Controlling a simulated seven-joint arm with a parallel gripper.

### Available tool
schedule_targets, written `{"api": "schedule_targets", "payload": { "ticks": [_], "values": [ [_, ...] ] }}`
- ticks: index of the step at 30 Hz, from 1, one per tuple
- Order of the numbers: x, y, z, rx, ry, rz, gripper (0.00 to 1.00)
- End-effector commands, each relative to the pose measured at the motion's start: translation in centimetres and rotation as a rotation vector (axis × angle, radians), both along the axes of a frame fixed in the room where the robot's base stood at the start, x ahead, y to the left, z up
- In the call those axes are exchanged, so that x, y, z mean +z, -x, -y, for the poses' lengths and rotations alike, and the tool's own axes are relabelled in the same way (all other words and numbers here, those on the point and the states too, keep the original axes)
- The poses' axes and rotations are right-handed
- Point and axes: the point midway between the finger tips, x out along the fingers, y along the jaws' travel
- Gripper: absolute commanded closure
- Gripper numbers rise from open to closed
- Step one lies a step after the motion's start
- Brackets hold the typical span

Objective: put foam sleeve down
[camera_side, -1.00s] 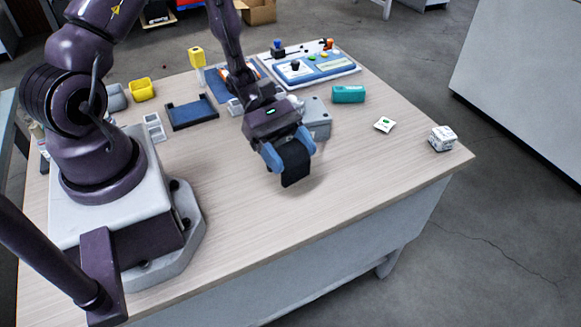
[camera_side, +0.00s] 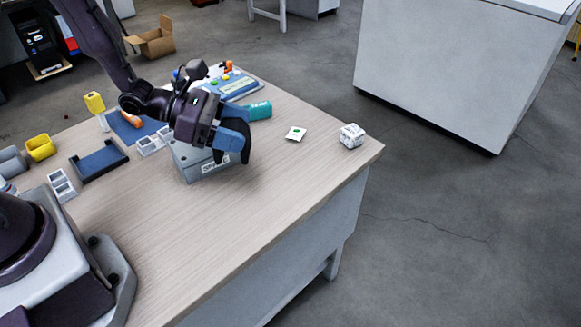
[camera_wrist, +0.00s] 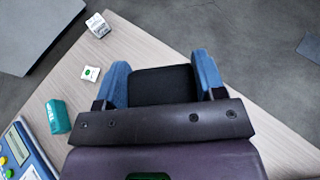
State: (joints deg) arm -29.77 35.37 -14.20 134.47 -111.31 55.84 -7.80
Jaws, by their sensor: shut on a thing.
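The foam sleeve is a black, soft-looking block (camera_wrist: 162,85), seen between the two blue fingers in the wrist view. My gripper (camera_side: 238,137) is shut on it. In the side view the sleeve (camera_side: 245,151) shows only partly, as dark material at the blue fingertips. The gripper is tilted, its fingers pointing right and down. In the picture it overlaps the right end of a grey box (camera_side: 193,172) with a label. The sleeve appears held above the table (camera_side: 285,185); the exact gap cannot be told.
A teal block (camera_side: 260,110), a small packet with a green dot (camera_side: 296,134) and a white cube (camera_side: 351,135) lie toward the right corner. A blue tray (camera_side: 98,161), white holders (camera_side: 62,186) and a yellow bin (camera_side: 40,147) are at left. The front tabletop is clear.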

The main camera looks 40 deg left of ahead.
Motion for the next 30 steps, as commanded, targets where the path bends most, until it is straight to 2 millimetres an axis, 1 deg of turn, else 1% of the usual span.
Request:
{"api": "schedule_targets", "payload": {
  "ticks": [2, 5, 13, 15, 18, 21, 26, 28, 30],
  "values": [
    [-0.4, -0.9, -0.1, 0.018, -0.001, -0.003, 0.59],
    [-1.3, -2.7, 0.0, 0.02, -0.003, -0.002, 0.59],
    [-4.3, -9.4, 0.7, 0.017, -0.002, 0.0, 0.59],
    [-5.9, -10.5, 0.8, 0.02, -0.002, -0.006, 0.59],
    [-7.6, -11.9, 0.9, 0.019, -0.002, -0.003, 0.59],
    [-8.8, -12.9, 0.9, 0.018, -0.004, -0.002, 0.59],
    [-9.7, -13.7, 1.0, 0.018, -0.004, -0.001, 0.59],
    [-10.5, -14.2, 1.0, 0.018, -0.004, -0.004, 0.59],
    [-11.7, -14.1, 1.0, 0.019, -0.003, -0.004, 0.59]
  ]
}}
